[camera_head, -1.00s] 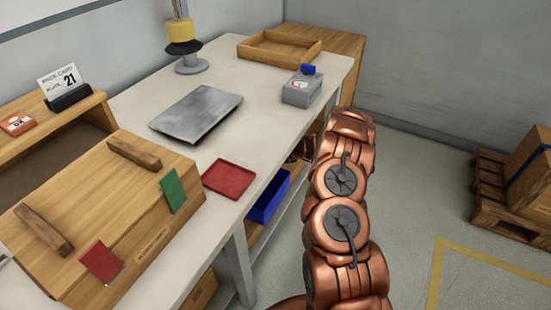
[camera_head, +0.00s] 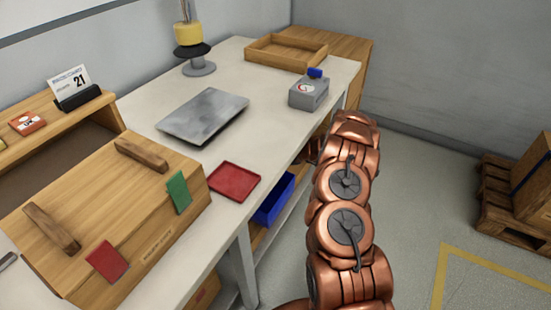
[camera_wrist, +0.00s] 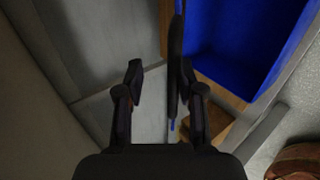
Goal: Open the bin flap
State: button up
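An open blue bin (camera_head: 273,199) sits low under the bench's right side in the head view, partly hidden by the bench edge. Its blue interior (camera_wrist: 232,40) fills the upper right of the wrist view. A narrow dark upright strip (camera_wrist: 175,70) stands beside the bin; I cannot tell whether it is the flap seen edge-on. My gripper (camera_wrist: 160,80) has its fingers apart, with the strip between them, closer to the right finger. I cannot tell whether it touches. In the head view my gripper is hidden behind my copper arm.
The bench (camera_head: 140,105) holds a wooden box (camera_head: 165,215) with two handles, a red tray (camera_head: 234,182), a grey plate (camera_head: 203,116), a grey device (camera_head: 308,93) and a wooden tray (camera_head: 285,52). A loaded pallet (camera_head: 497,197) stands at right. Floor between is clear.

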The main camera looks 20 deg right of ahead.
jog(key=shift+s+r, duration=0.1)
jog(key=v, duration=1.1)
jog(key=shift+s+d, duration=0.2)
jog(key=shift+s, duration=0.15)
jog(key=shift+r, duration=0.15)
